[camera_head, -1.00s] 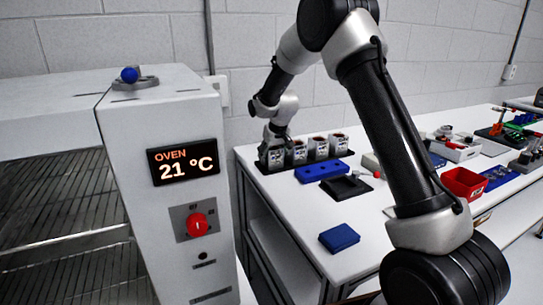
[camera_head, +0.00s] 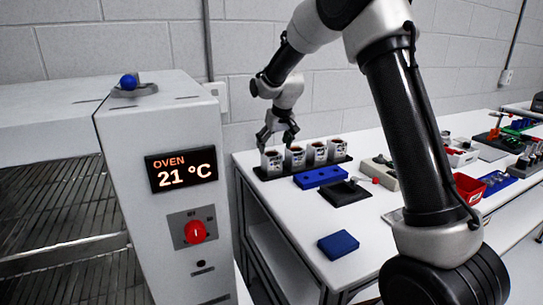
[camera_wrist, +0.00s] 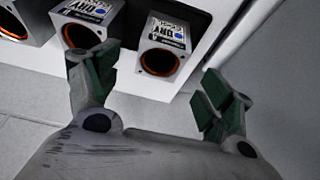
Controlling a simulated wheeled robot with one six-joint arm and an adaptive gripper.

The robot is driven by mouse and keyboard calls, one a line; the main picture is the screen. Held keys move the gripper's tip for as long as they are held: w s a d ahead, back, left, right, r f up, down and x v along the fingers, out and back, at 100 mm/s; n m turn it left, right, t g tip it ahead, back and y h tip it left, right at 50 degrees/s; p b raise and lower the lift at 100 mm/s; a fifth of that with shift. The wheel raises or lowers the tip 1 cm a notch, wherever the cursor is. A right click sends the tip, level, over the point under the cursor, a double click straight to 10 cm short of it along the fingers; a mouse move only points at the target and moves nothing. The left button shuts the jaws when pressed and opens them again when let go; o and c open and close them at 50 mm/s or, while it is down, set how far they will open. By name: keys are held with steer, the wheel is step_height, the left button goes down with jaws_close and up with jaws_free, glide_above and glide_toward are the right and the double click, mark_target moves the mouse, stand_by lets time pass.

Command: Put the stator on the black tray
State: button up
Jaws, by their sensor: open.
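Several grey square stators with labels and copper-coloured openings stand in a row on a long black tray (camera_head: 345,163) at the back left of the table. My gripper (camera_head: 277,138) is open and empty just above the leftmost stator (camera_head: 271,162). In the wrist view, that stator (camera_wrist: 166,50) shows beyond and between the spread fingers (camera_wrist: 157,90), apart from them. A second stator (camera_wrist: 88,22) is partly behind the left finger. A smaller, square black tray (camera_head: 346,192) lies empty in front of the row.
A blue block with holes (camera_head: 321,177) lies between the row and the square tray. A blue box (camera_head: 338,244) is near the front edge. A red bin (camera_head: 468,188) stands to the right. The oven (camera_head: 180,215) stands left of the table.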

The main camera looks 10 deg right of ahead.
steer(key=s+d+r, duration=0.3)
steer(key=s+r, duration=0.2)
steer(key=s, duration=0.2)
steer(key=s+d+r+m, duration=0.1)
steer(key=s+d+r, duration=0.25)
steer(key=s, duration=0.35)
steer(key=s+d+r, duration=0.3)
steer(key=s+r, duration=0.2)
steer(key=s, duration=0.2)
steer(key=s+d+f, duration=0.1)
steer(key=s+d, duration=0.1)
steer(key=s, duration=0.9)
steer(key=s+d+f+m, duration=0.1)
steer(key=s+d, duration=0.2)
steer(key=s, duration=0.9)
steer(key=shift+f+h, duration=0.25)
steer(key=shift+h, duration=0.15)
